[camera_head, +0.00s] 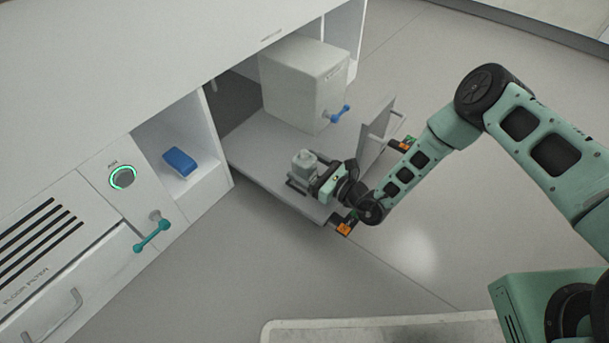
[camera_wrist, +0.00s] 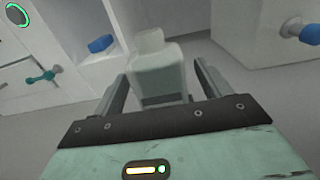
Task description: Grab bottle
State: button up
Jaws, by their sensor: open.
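A pale grey-white bottle (camera_head: 304,166) with a narrower cap stands upright on the pulled-out shelf (camera_head: 262,186) of the white cabinet. My gripper (camera_head: 302,179) is at the bottle from the right, low over the shelf. In the wrist view the bottle (camera_wrist: 157,69) stands between the two open fingers of my gripper (camera_wrist: 160,78), with a visible gap on the finger sides. The lower part of the bottle is hidden by the gripper body in the wrist view.
A white box (camera_head: 304,85) with a blue handle (camera_head: 340,113) stands behind on the shelf. A small panel with a handle (camera_head: 375,130) rises at the shelf's right edge. A blue object (camera_head: 180,161) lies in the left niche. Open floor lies in front.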

jog(key=shift+w+a, duration=0.35)
jog(key=shift+a, duration=0.05)
jog(key=c, duration=1.2)
jog(key=shift+r, duration=0.1)
